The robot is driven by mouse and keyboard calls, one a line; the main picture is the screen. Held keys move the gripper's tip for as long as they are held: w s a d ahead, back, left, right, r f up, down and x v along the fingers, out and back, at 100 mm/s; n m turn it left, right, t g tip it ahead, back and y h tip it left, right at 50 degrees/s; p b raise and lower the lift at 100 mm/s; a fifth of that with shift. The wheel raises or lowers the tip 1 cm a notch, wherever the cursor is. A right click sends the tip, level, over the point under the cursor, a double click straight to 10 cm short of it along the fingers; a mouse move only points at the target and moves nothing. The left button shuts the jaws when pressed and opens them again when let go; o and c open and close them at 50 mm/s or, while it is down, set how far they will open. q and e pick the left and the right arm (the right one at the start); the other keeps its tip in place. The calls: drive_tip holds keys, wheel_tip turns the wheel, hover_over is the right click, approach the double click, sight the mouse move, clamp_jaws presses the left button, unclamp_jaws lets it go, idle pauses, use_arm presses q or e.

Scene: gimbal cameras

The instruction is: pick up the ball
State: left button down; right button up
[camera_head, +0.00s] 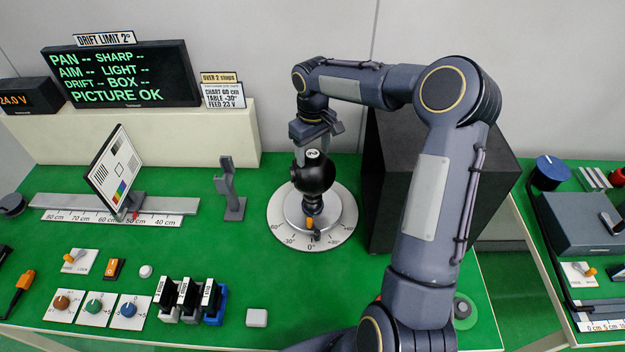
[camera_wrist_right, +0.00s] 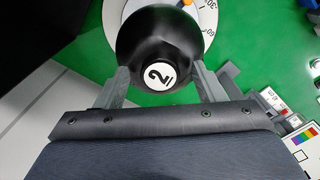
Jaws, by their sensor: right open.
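The black ball (camera_head: 313,178) sits at the centre of a round white dial (camera_head: 279,228) with angle marks. The ball also shows in the right wrist view (camera_wrist_right: 160,40). My right gripper (camera_head: 313,150) reaches down over the ball from behind. In the right wrist view my right gripper (camera_wrist_right: 162,82) is open, with one finger on either side of the ball's near part. I cannot tell whether the fingers touch it. The ball's underside is hidden. My left gripper is not in view.
A large black box (camera_head: 390,190) stands right of the dial. A grey stand (camera_head: 232,190) and a tilted test chart (camera_head: 116,172) on a rail stand to the left. Knobs (camera_head: 95,308) and coloured holders (camera_head: 190,300) line the front.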

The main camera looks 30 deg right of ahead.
clamp_jaws()
idle(0.3)
drive_tip(key=shift+r, duration=0.2)
